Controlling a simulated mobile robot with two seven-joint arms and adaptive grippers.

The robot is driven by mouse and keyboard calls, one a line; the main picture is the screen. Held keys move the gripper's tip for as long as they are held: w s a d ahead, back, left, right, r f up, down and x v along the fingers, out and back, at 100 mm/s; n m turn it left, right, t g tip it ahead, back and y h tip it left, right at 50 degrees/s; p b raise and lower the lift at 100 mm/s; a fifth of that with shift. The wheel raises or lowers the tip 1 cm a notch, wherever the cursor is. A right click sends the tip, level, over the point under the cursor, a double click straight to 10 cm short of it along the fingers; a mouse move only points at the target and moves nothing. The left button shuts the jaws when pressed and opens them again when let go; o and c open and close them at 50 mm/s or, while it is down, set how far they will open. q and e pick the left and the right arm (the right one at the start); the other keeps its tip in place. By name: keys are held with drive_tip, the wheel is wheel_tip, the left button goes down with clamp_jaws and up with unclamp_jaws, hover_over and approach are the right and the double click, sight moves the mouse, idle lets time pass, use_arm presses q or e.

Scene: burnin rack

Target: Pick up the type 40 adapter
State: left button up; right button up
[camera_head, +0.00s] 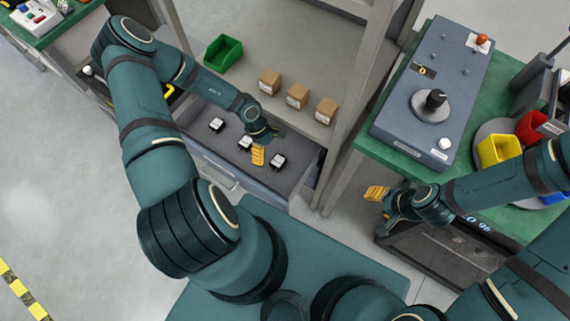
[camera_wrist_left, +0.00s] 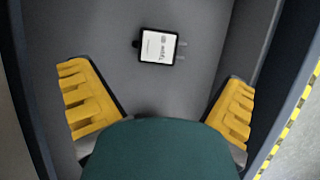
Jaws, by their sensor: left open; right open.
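Three black adapters with white labels lie in a row in an open grey drawer (camera_head: 230,176): a left one (camera_head: 217,125), a middle one (camera_head: 245,143) and a right one (camera_head: 278,161). Their labels are too small to read, so I cannot tell which is type 40. My left gripper (camera_head: 258,156) is open and empty over the drawer, between the middle and right adapters in the picture. In the left wrist view one adapter (camera_wrist_left: 158,47) lies ahead of the open left gripper (camera_wrist_left: 157,88), apart from its yellow fingers. My right gripper (camera_head: 376,193) is open and empty beside the green bench.
A shelf behind the drawer holds a green bin (camera_head: 222,54) and three cardboard boxes (camera_head: 297,96). A rack post (camera_head: 345,130) stands right of the drawer. A grey device (camera_head: 432,90) and yellow bin (camera_head: 499,150) sit on the green bench (camera_head: 400,162). Drawer walls flank the left gripper.

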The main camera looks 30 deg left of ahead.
sight(277, 161)
use_arm(q)
drive_tip(key=shift+b+x, duration=1)
drive_tip(key=shift+x, duration=2.75)
drive_tip(key=shift+a, duration=0.15)
drive_tip(key=c, duration=1.1)
